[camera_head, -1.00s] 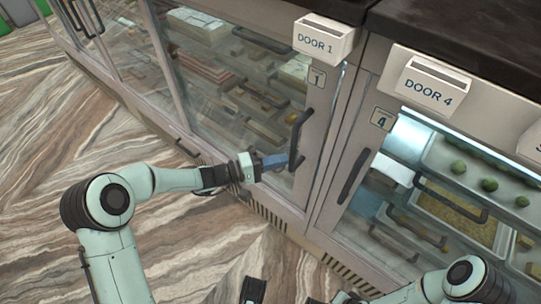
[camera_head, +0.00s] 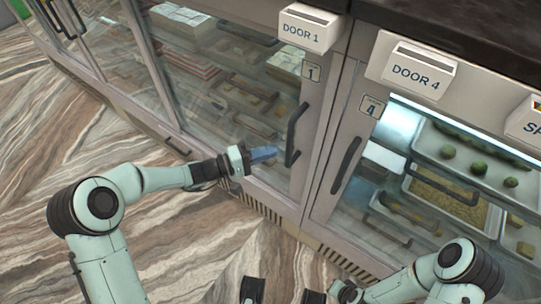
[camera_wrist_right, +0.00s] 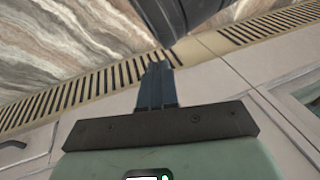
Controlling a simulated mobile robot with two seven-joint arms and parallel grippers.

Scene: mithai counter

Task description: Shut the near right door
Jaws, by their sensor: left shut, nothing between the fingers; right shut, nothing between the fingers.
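The DOOR 1 glass door (camera_head: 312,115) has a pale frame and a dark bar handle (camera_head: 292,135) near its right edge. It looks flush with the cabinet, with no clear gap. To its right, the DOOR 4 door (camera_head: 352,125) has its own dark handle (camera_head: 346,165); I cannot tell whether it is fully shut. My left gripper (camera_head: 270,153) is shut and empty, its blue fingers just left of the DOOR 1 handle's lower end, seemingly apart from it. My right gripper (camera_wrist_right: 157,70) is shut and empty, above the base grille in the right wrist view; its fingers are not clear in the head view.
The label holders DOOR 1 (camera_head: 308,28) and DOOR 4 (camera_head: 420,72) stick out above the doors. Trays with green sweets (camera_head: 479,168) show behind the right glass. A vent grille (camera_head: 270,212) runs along the base. The patterned floor (camera_head: 190,245) in front is clear.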

